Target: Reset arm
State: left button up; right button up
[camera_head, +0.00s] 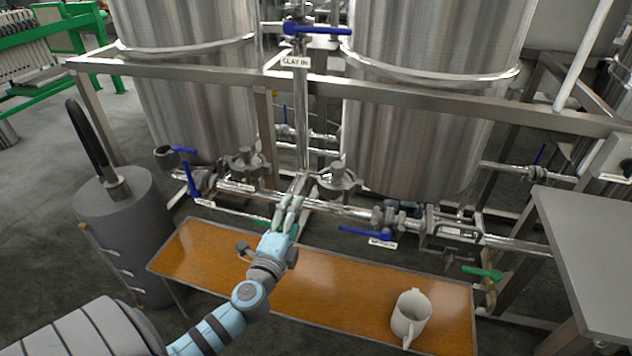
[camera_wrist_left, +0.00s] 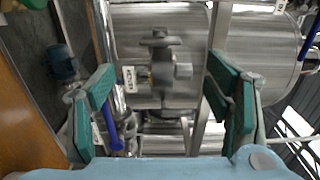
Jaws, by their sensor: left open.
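My left gripper (camera_head: 287,215) reaches out over the far edge of the wooden bench, toward the pipework under the tanks. In the left wrist view my left gripper (camera_wrist_left: 160,115) has its two green-padded fingers wide apart with nothing between them. Beyond the fingers a metal valve body (camera_wrist_left: 160,60) with a small white tag shows, and a blue lever (camera_wrist_left: 103,112) is close to the left finger. I cannot tell whether the finger touches that lever. My right gripper is in neither view.
Two steel tanks (camera_head: 420,120) stand behind a metal frame with pipes and blue-handled valves (camera_head: 365,233). A grey table (camera_head: 590,235) is at the right. A grey cylinder (camera_head: 125,225) stands at the left.

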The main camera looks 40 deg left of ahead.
pick_arm(q)
jog(key=s+a+f+n+g+h+p, duration=0.1)
jog(key=s+f+n+g, duration=0.15)
jog(key=f, duration=0.55)
jog(key=s+a+f+n+g+p, duration=0.1)
jog(key=s+f+n+g, duration=0.15)
jog(key=f, duration=0.65)
jog(key=s+d+f+n+g+h+p, duration=0.25)
jog(key=s+f+n+g, duration=0.2)
jog(key=s+f, duration=0.8)
jog(key=s+d+f+n+g+p, duration=0.1)
jog(key=s+d+g+p, duration=0.1)
jog(key=s, duration=0.5)
jog(key=s+d+f+n+g+h+p, duration=0.1)
jog(key=s+d+f+n+g+p, duration=0.1)
jog(key=s+d, duration=0.3)
jog(key=s+d+f+n+g+p, duration=0.1)
jog(key=s+d, duration=0.3)
jog(key=s, duration=0.6)
jog(key=shift+s+f+g+p, duration=0.25)
jog(key=shift+f+g+p, duration=0.4)
jog(key=shift+p, duration=0.05)
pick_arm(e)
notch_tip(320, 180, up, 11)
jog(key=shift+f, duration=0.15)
pick_arm(q)
jog(key=shift+h, duration=0.25)
jog(key=shift+c, duration=0.2)
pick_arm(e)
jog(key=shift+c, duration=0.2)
